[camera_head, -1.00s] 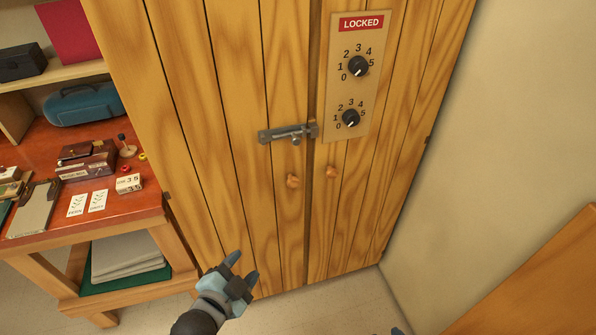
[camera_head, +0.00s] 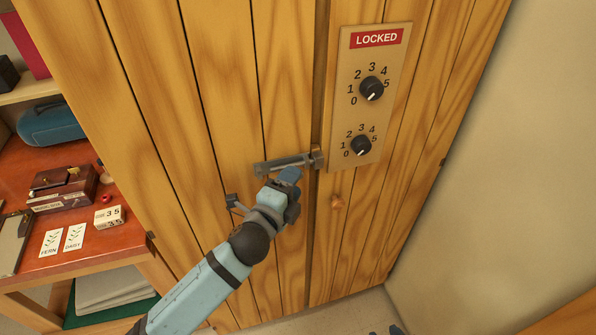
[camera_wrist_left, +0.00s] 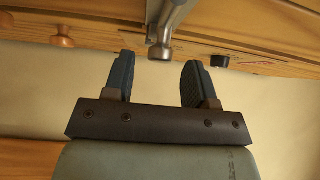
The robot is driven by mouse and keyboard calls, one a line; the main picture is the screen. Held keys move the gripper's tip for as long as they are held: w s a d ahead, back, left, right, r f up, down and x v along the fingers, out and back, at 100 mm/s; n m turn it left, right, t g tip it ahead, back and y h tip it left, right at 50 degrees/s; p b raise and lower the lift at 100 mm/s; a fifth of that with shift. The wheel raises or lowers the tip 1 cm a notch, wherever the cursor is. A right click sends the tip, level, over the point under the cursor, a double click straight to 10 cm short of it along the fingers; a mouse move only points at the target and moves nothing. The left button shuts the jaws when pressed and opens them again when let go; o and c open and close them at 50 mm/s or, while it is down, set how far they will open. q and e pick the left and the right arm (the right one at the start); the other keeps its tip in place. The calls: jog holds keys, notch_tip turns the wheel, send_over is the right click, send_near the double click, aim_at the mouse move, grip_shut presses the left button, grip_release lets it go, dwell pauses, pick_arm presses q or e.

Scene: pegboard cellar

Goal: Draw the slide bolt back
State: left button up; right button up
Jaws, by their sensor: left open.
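The grey metal slide bolt (camera_head: 283,164) lies across the seam of the wooden cabinet doors, its right end in a catch. My left gripper (camera_head: 262,188) is open just below it. The upper finger hides the bolt's knob in the head view. In the left wrist view the bolt (camera_wrist_left: 176,15) crosses the top, and its round knob (camera_wrist_left: 159,51) hangs ahead of the gap between the open fingers (camera_wrist_left: 157,72). Neither finger visibly grips it. A small blue tip at the head view's bottom edge may be my right gripper (camera_head: 387,331); its jaws cannot be made out.
A plate with two dials (camera_head: 368,95) and a red LOCKED sign (camera_head: 377,39) is on the right door. A wooden door knob (camera_head: 337,202) sits below it. A red-topped table (camera_head: 85,225) with cards and boxes stands left. A plain wall is right.

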pick_arm(q)
jog(key=shift+x, duration=1.7)
grip_shut()
jog(key=a, duration=0.2)
jog(key=s+a+p, duration=0.1)
jog(key=a, duration=0.1)
jog(key=shift+s+a+p, duration=0.2)
jog(key=shift+a+p, duration=0.1)
jog(key=shift+a, duration=0.05)
jog(key=shift+c, duration=0.8)
grip_release()
jog(key=shift+o, duration=0.8)
jog(key=shift+a, duration=0.15)
